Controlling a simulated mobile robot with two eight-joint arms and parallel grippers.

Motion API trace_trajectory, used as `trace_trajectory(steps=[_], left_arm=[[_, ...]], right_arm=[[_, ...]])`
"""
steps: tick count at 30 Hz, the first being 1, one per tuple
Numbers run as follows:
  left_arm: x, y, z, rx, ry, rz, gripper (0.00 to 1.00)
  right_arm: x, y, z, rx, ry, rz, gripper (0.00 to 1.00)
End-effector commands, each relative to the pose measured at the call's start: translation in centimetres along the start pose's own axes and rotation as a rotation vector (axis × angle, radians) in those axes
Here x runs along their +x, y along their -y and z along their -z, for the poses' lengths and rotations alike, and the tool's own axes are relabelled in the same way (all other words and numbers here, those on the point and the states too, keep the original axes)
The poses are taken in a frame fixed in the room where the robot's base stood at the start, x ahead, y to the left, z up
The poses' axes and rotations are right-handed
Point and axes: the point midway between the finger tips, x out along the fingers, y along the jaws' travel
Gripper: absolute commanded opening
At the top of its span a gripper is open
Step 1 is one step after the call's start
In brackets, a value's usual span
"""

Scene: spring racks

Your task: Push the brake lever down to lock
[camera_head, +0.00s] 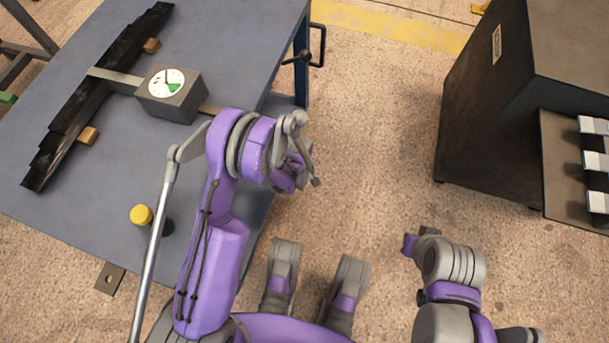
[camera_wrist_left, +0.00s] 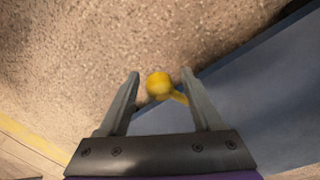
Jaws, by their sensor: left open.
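A round yellow knob (camera_wrist_left: 159,84) with a short yellow stem shows in the left wrist view, between the fingertips of my left gripper (camera_wrist_left: 161,82). I take it for the brake lever's end. The fingers stand apart on either side of it, and I cannot tell whether either touches it. In the head view my left gripper (camera_head: 300,168) is beside the table's right edge, mostly covered by my own arm. The brake lever is not clearly visible there. My right arm is at the lower right of the head view; its gripper fingers do not show.
The blue-grey table (camera_head: 60,205) holds a dial gauge box (camera_head: 170,93), a dark leaf spring (camera_head: 88,105) and a yellow button (camera_head: 141,215). A black crank handle (camera_head: 318,45) sticks out from its right side. A dark cabinet (camera_head: 490,110) stands right, with clear floor between.

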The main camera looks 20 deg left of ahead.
Motion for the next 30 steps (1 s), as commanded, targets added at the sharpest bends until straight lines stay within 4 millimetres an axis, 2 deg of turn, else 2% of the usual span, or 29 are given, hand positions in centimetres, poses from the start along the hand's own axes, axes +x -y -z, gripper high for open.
trace_trajectory(steps=[4,15,30], left_arm=[[-0.02,0.0,-0.01,0.0,0.0,0.0,0.64],[-0.04,0.0,0.0,0.0,0.0,0.0,0.0],[-0.04,0.0,0.01,0.0,0.0,0.0,0.0]], right_arm=[[-0.01,0.0,0.0,0.0,0.0,0.0,0.0],[-0.01,0.0,0.0,0.0,0.0,0.0,0.0],[-0.01,0.0,0.0,0.0,0.0,0.0,0.0]])
